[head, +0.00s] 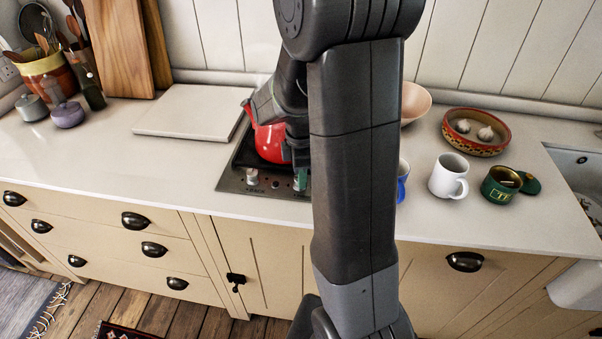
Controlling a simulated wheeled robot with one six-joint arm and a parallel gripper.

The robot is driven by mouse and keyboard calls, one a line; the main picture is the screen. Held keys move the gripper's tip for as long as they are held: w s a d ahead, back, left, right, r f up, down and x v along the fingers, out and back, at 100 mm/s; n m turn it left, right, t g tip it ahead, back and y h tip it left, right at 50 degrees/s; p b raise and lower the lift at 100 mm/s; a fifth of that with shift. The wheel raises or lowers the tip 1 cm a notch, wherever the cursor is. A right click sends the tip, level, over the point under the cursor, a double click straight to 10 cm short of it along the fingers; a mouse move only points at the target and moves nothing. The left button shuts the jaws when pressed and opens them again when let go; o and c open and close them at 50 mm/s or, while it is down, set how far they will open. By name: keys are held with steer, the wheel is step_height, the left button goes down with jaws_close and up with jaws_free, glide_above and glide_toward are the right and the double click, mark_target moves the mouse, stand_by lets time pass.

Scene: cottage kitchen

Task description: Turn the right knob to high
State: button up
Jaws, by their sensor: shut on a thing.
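The hob (232,182) is set into the pale worktop, with a dark cooking surface and a metal front panel. Its left knob (252,176) stands clear on the panel. My gripper (300,180) points down at the right part of the panel, where the right knob sits. The fingers are shut on the right knob and hide most of it, so its setting cannot be read. A red pot or kettle (269,144) stands on the hob just behind and left of the gripper, partly covered by my arm.
A white board (190,112) lies left of the hob. To the right are a blue mug (403,181), a white mug (447,176), an open green tin (498,188), a pink bowl (415,103) and a patterned bowl with garlic (476,146). My arm blocks the middle.

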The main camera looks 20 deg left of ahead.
stand_by(0.4)
steer(key=o, duration=1)
steer(key=shift+c, duration=0.2)
steer(key=shift+r, duration=0.15)
step_height(320, 180, up, 14)
steer(key=shift+f, duration=0.2)
steer(key=shift+f, duration=0.1)
step_height(320, 180, down, 14)
steer(key=shift+r, duration=0.15)
